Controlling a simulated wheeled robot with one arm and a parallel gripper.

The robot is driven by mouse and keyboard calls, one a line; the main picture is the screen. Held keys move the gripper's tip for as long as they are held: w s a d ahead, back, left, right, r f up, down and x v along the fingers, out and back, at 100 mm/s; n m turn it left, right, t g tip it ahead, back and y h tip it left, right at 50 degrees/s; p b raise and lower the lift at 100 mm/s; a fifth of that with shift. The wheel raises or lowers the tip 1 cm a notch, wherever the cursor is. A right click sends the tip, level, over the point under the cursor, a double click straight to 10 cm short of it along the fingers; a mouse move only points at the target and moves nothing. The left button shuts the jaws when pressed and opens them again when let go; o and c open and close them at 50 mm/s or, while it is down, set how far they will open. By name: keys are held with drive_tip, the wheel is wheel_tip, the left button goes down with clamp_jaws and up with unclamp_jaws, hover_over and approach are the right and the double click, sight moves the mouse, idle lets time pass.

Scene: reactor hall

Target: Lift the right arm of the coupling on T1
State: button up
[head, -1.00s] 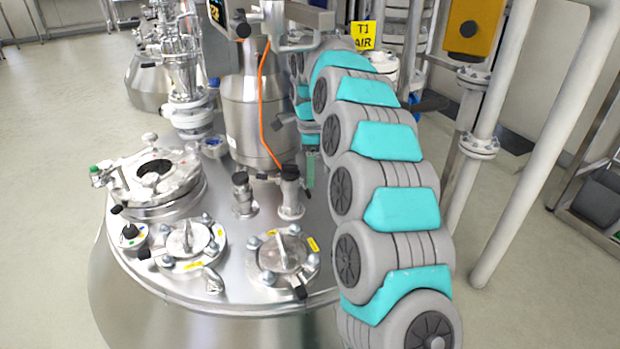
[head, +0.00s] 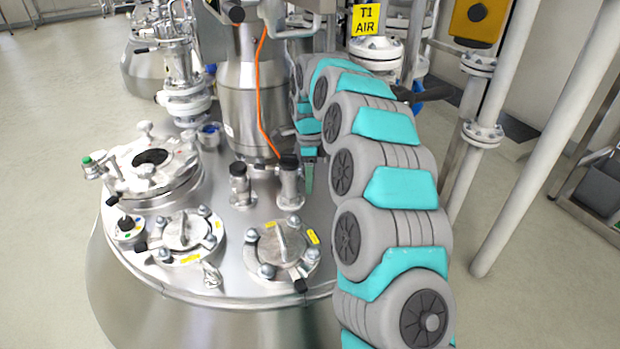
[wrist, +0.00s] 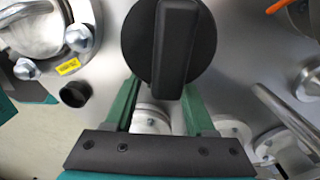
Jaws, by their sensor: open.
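My gripper (head: 309,178) points down over the steel vessel lid, partly hidden behind my arm in the head view. In the wrist view its two green fingers (wrist: 160,86) are apart, with a black round part (wrist: 174,42) carrying a raised bar just beyond and between their tips. I cannot tell whether they touch it. A short steel fitting with a black top (head: 289,182) stands just left of the gripper in the head view. A yellow T1 AIR label (head: 367,18) hangs behind. I cannot make out a coupling's right arm for certain.
A second black-topped fitting (head: 239,184), a tall steel cylinder (head: 245,95) and an orange cable (head: 260,90) are close by. Bolted round covers (head: 283,250) and an open-looking port (head: 150,165) occupy the lid. White pipes (head: 545,150) stand at right.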

drive_tip(key=shift+c, duration=0.3)
clamp_jaws()
idle(0.3)
